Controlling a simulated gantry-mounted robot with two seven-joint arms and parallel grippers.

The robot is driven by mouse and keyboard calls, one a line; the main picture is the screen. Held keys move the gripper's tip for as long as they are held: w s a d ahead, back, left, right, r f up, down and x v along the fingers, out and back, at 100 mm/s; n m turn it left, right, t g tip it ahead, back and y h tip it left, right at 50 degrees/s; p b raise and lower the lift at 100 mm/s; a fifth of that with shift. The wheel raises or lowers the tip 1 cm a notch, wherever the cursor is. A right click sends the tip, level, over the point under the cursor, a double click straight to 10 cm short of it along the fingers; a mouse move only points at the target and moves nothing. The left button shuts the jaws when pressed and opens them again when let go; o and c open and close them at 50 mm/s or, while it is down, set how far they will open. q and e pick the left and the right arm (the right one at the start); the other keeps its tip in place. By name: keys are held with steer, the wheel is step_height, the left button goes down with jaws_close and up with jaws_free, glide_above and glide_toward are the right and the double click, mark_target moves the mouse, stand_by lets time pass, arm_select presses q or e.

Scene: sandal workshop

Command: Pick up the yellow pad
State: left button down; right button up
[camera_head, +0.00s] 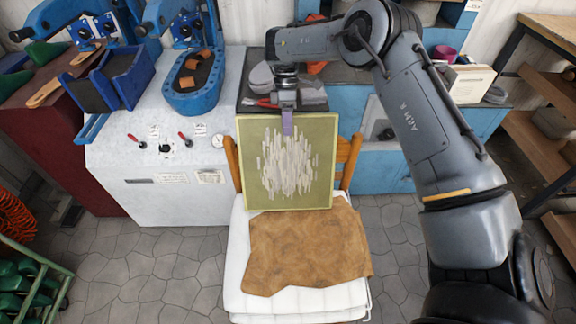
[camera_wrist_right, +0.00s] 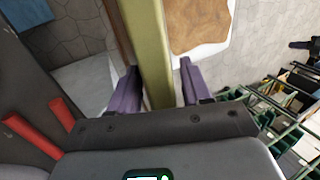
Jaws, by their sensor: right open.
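The yellow pad (camera_head: 290,165) is a flat olive-yellow board with pale streaks on its face. It stands nearly upright on the white chair seat, in front of the wooden chair back. My right gripper (camera_head: 288,124) is at its top edge, near the middle. In the right wrist view, the pad's narrow edge (camera_wrist_right: 150,40) runs between the two purple fingers of my open right gripper (camera_wrist_right: 158,82), with a small gap on each side. Only one finger shows clearly in the head view, over the pad's face. My left gripper is out of view.
A brown leather piece (camera_head: 308,250) lies on the white cushioned chair (camera_head: 238,292) before the pad. A white machine with blue presses (camera_head: 190,95) stands at left. A dark worktop (camera_head: 345,78) with tools is behind. Wooden shelves (camera_head: 525,120) stand at right.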

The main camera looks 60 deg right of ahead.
steer(key=shift+s+f, duration=0.1)
steer(key=shift+f, duration=0.1)
steer(key=c, duration=0.9)
steer(key=shift+a, duration=0.15)
jaws_close()
steer(key=shift+f, duration=0.2)
steer(key=shift+r, duration=0.15)
